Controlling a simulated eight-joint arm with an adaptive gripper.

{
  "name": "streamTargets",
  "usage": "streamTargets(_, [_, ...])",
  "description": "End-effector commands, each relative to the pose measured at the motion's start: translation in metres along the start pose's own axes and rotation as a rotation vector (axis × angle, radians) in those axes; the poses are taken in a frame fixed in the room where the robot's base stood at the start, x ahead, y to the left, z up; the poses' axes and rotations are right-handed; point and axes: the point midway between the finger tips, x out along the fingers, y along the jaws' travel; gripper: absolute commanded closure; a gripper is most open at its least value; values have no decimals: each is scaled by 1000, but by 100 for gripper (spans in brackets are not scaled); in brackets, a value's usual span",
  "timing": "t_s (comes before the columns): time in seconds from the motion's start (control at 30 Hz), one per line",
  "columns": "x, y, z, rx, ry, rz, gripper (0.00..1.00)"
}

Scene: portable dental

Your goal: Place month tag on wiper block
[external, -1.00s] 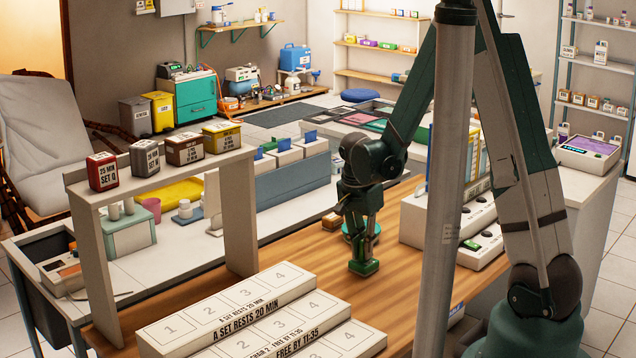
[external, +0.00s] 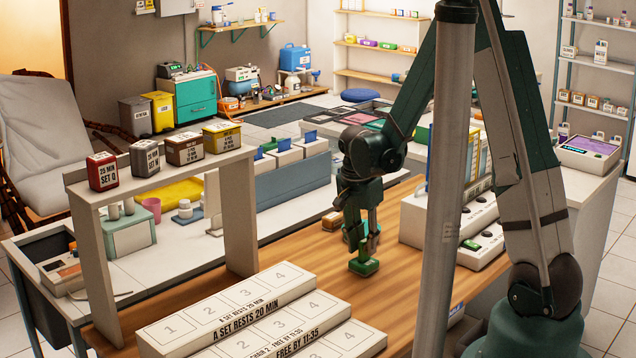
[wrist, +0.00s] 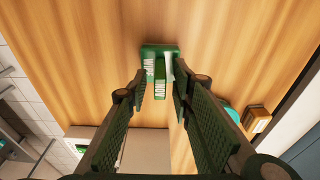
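The wiper block (wrist: 149,49) is a small green piece with a white "WIPE" label on the wooden counter. In the external view it is the low green block (external: 364,267). The month tag (wrist: 160,88) is a narrow green piece with white letters. It appears at the block, between my fingers; whether it is fully seated is hard to tell. My gripper (wrist: 160,80) is open, with a finger on each side of the tag and visible gaps. In the external view my gripper (external: 362,238) is just above the block, and the tag is not clear.
A stepped white rack with numbered places (external: 232,309) stands in front. A shelf (external: 160,172) with several small labelled boxes is at the left. A white stepped unit (external: 484,252) is at the right. A small brown-and-white block (external: 332,221) lies behind my gripper.

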Motion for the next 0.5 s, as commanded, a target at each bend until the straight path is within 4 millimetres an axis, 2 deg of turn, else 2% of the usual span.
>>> streamTargets(0.5, [-66, 0, 0, -1, 0, 0, 76])
